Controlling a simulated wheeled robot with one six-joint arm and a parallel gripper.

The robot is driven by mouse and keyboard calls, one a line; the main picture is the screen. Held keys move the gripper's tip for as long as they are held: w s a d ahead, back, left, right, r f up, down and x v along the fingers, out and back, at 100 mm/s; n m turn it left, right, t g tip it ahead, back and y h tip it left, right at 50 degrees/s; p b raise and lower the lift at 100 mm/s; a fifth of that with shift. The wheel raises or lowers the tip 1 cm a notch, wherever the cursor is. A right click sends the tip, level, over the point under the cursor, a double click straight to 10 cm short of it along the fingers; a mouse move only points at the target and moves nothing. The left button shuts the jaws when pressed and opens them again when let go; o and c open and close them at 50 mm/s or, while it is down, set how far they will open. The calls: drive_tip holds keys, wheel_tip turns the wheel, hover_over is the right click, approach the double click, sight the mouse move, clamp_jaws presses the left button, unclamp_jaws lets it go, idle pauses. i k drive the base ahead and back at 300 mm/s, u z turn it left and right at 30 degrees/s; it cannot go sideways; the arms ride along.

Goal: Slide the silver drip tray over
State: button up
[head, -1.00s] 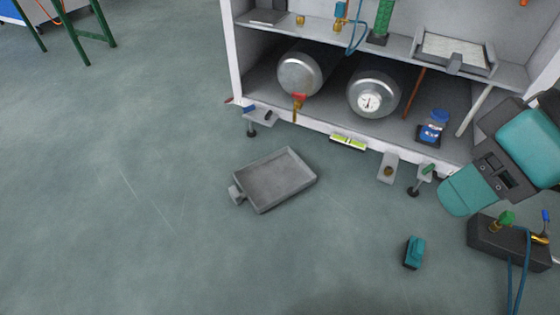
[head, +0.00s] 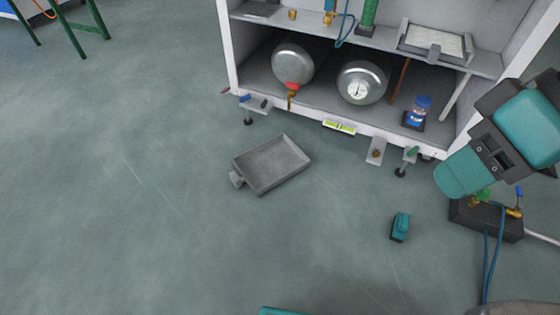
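The silver drip tray (head: 271,165) is a shallow grey rectangular pan with a small spout or tab at its lower left end. It lies flat on the floor, apart from the cabinet and in front of it. It looks empty, and nothing touches it. I cannot make out my gripper in the head view.
The white cabinet (head: 300,113) behind the tray holds two silver tanks (head: 292,65) on its lower shelf. A small teal block (head: 400,227) and a dark box with valves and hoses (head: 485,220) are at right. A large teal-and-grey body (head: 520,125) covers the right side.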

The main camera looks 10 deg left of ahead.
sight(264, 167)
drive_tip(key=u, duration=0.05)
drive_tip(key=k, duration=1.15)
drive_tip(key=u, duration=0.3)
drive_tip(key=i, duration=0.3)
drive_tip(key=u, duration=0.85)
drive_tip(key=i, duration=0.6)
drive_tip(key=u, duration=0.5)
drive_tip(key=i, duration=0.8)
drive_tip(key=z, duration=0.65)
drive_tip(key=i, duration=0.55)
drive_tip(key=z, duration=0.4)
